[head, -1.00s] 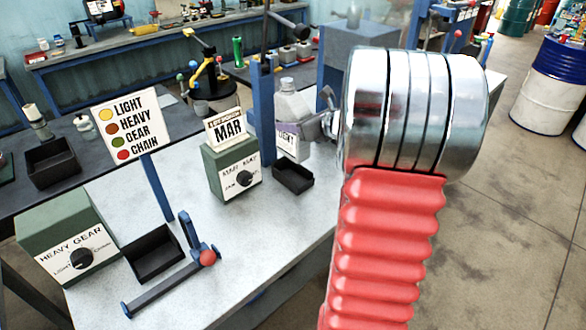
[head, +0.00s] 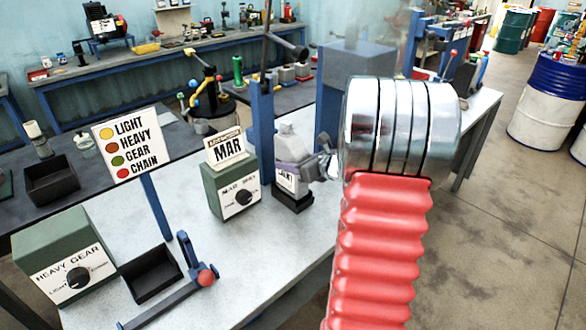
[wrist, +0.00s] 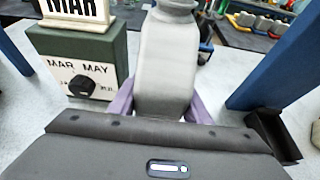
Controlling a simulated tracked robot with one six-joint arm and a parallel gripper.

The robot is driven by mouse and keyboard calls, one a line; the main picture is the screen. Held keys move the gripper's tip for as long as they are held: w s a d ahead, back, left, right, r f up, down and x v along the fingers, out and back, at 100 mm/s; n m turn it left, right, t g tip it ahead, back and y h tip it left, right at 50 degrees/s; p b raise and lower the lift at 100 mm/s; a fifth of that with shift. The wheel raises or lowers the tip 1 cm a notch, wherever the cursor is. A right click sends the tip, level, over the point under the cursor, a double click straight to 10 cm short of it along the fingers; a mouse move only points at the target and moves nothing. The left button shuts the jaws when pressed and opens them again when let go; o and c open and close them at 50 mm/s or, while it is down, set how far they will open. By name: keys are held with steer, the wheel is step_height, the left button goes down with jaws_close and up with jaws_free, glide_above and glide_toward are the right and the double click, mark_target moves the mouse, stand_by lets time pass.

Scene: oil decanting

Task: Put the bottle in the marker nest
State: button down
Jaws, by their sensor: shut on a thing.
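The grey bottle (head: 290,148) is upright with a white label on its lower front. In the wrist view the bottle (wrist: 166,62) stands between the purple-grey fingers. My gripper (head: 302,163) is shut on its body. The small black tray (head: 293,204) by the MAR box, seemingly the marker nest, shows just below the bottle. The bottle hides most of the tray's inside, so I cannot tell whether its base is inside or just above. The MAR sign (head: 226,147) tops the green dial box (head: 230,190) just left of the bottle.
A blue post (head: 262,130) rises close behind the bottle. A black tray edge (wrist: 274,136) shows at the right of the wrist view. The colour-list sign (head: 128,148), HEAVY GEAR box (head: 65,262), another black tray (head: 150,275) and red-knobbed lever (head: 205,277) stand left.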

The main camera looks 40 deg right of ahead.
steer(key=shift+f, duration=1.2)
steer(key=c, duration=1)
jaws_free()
steer(key=shift+f, duration=0.15)
steer(key=shift+s+r, duration=0.25)
steer(key=shift+s, duration=0.05)
steer(key=v, duration=1.1)
steer(key=shift+s+r, duration=0.1)
steer(key=shift+s, duration=0.05)
